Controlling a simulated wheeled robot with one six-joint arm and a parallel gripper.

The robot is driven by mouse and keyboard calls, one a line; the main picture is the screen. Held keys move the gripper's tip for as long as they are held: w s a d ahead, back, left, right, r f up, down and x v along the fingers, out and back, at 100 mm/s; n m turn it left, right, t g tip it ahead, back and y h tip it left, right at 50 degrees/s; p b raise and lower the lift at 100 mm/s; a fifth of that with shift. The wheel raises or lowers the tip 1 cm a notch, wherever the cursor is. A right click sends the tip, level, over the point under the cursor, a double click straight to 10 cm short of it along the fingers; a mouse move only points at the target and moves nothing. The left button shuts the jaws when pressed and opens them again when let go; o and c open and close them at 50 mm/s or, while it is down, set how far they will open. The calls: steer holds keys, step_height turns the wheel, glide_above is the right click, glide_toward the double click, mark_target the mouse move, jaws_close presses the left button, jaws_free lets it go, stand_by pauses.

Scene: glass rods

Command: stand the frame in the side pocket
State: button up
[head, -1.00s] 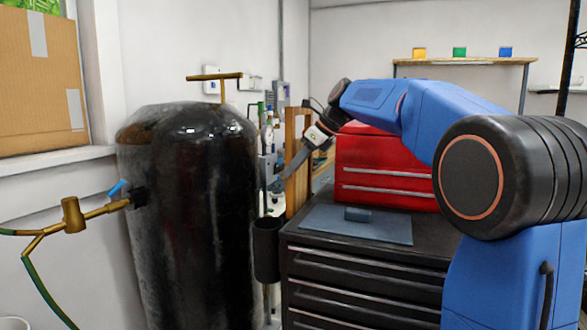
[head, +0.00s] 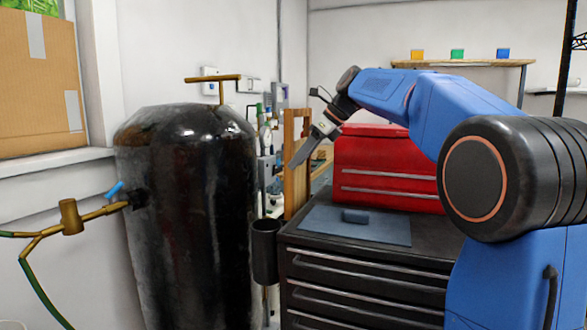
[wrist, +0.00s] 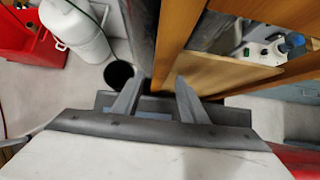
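My gripper (head: 299,157) is in the air above the left edge of the dark drawer cabinet, pointing down and left. In the wrist view its two fingers (wrist: 155,84) are apart with nothing held between them. An upright wooden frame (head: 290,185) shows behind the gripper, past the cabinet's left edge. Its wood (wrist: 178,45) also shows beyond the fingertips; I cannot tell whether it is the task's frame. A black, round, open-topped pocket (head: 265,255) hangs at the cabinet's left side. Its dark mouth (wrist: 118,74) looks empty in the wrist view.
A large black tank (head: 185,220) with brass fittings stands left of the pocket. A red toolbox (head: 390,180) sits on the drawer cabinet (head: 370,288). A blue-grey mat (head: 385,231) in front of it carries a small dark blue block (head: 355,216).

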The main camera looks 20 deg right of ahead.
steer(key=v, duration=0.7)
steer(key=shift+s+d+r, duration=0.2)
steer(key=shift+r, duration=0.1)
steer(key=s+f+n+h, duration=0.6)
steer(key=s+f+n, duration=1.9)
steer(key=s+f, duration=1.3)
steer(key=shift+s+d+f, duration=0.15)
steer(key=shift+s+d, duration=0.35)
